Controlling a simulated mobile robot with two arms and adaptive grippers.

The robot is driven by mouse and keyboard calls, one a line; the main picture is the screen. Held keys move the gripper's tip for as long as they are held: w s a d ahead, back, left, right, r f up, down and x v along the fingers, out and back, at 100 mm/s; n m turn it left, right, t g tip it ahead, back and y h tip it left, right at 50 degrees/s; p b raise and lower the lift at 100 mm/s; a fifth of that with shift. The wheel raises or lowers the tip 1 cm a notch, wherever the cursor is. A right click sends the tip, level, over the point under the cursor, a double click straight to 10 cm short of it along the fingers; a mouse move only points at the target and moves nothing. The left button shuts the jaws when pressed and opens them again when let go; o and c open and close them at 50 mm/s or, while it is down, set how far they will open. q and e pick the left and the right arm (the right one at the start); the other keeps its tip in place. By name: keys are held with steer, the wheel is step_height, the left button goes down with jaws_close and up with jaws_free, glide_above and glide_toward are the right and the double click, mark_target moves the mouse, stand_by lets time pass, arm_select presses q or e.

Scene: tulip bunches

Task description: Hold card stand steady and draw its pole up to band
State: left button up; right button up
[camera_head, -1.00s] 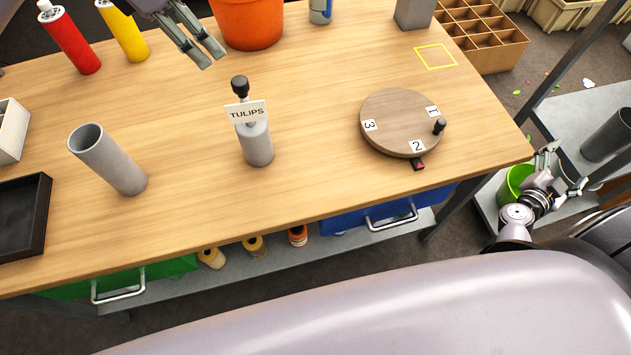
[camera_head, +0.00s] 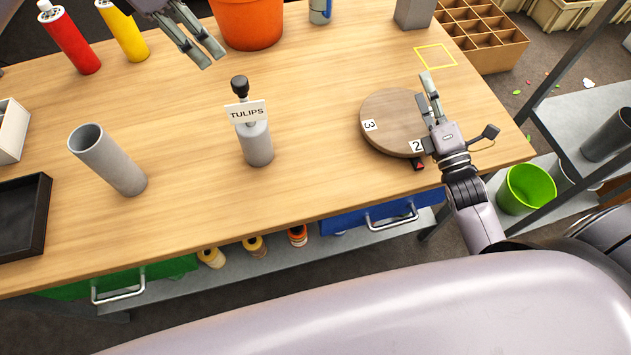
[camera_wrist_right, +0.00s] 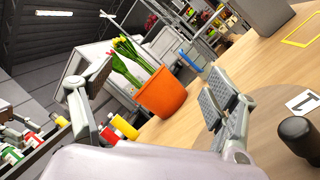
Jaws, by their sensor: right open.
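The card stand (camera_head: 256,145) stands upright on the table, a grey cylinder with a white TULIPS card (camera_head: 247,112) and a black knob (camera_head: 239,86) on top. The card hides most of its pole, and I cannot make out a band. My left gripper (camera_head: 212,58) hangs behind and left of the stand, its two fingers apart and empty, not touching it. My right gripper (camera_head: 424,88) is open and empty over the right side of the turntable, well to the right of the stand. The card stand is not in the right wrist view.
The round wooden turntable (camera_head: 390,118) has numbered tags and a black knob (camera_wrist_right: 299,134). A tilted grey tube (camera_head: 108,160) and a black tray (camera_head: 22,215) are at left. An orange pot (camera_head: 250,25) stands behind. The table between stand and turntable is clear.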

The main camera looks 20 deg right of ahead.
steer(key=s+a+f+n+g+y, duration=0.1)
steer(key=s+a+f+n+y, duration=0.15)
steer(key=a+n, duration=0.35)
steer(key=s+a+f+n+g+y, duration=0.1)
steer(key=a+f+n+y, duration=0.25)
steer(key=a, duration=0.35)
steer(key=n+g+y, duration=0.3)
steer(key=n+g, duration=0.2)
steer(key=n, duration=0.5)
glide_toward(256, 140)
steer(key=s+d+f, duration=0.1)
steer(key=d+f, duration=0.1)
steer(key=f, duration=0.1)
steer(key=s+d+f, duration=0.1)
steer(key=d, duration=0.1)
steer(key=shift+s+f, duration=0.3)
steer(key=shift+s, duration=0.05)
steer(key=shift+w+a, duration=0.15)
steer(key=shift+a, duration=0.05)
steer(key=x, duration=1.1)
steer(key=r+x, duration=0.1)
steer(key=x, duration=0.4)
steer(key=shift+w+a+f, duration=0.1)
steer(key=shift+w+a, duration=0.2)
steer(key=shift+w, duration=0.05)
steer(key=shift+c, duration=0.5)
steer(key=c, duration=1.5)
